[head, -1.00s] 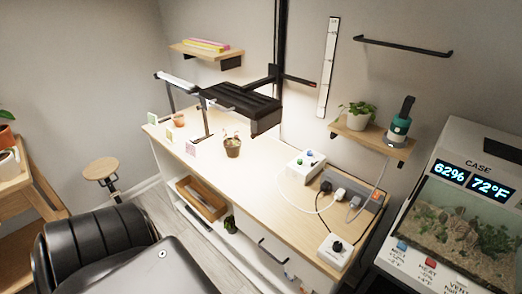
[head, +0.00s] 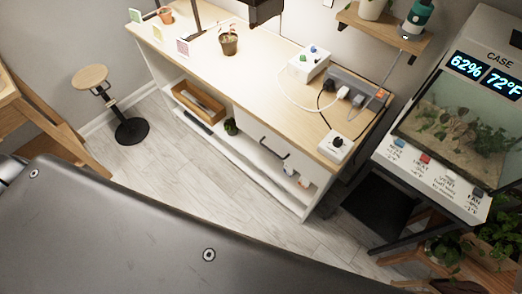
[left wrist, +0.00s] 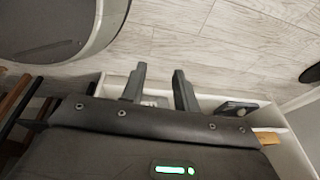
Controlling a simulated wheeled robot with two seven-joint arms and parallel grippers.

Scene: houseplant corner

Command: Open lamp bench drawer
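The lamp bench (head: 262,82) has a pale wood top and a white body, and runs diagonally across the head view. A white front panel (head: 252,132) with a dark bar handle (head: 275,148) is on its near side, towards the right end. It looks closed, flush with the bench. My left gripper (left wrist: 160,80) shows in the left wrist view with its two dark fingers apart and nothing between them. White-edged shelving (left wrist: 208,102) lies beyond the fingers; I cannot tell which part of the furniture it is. Neither gripper shows in the head view.
A wooden box (head: 198,102) sits in the bench's open left part. A stool (head: 91,78) stands at the left. A terrarium case (head: 455,125) on a dark stand is at the right. Bare floor (head: 180,160) lies before the bench. My grey body covers the lower foreground.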

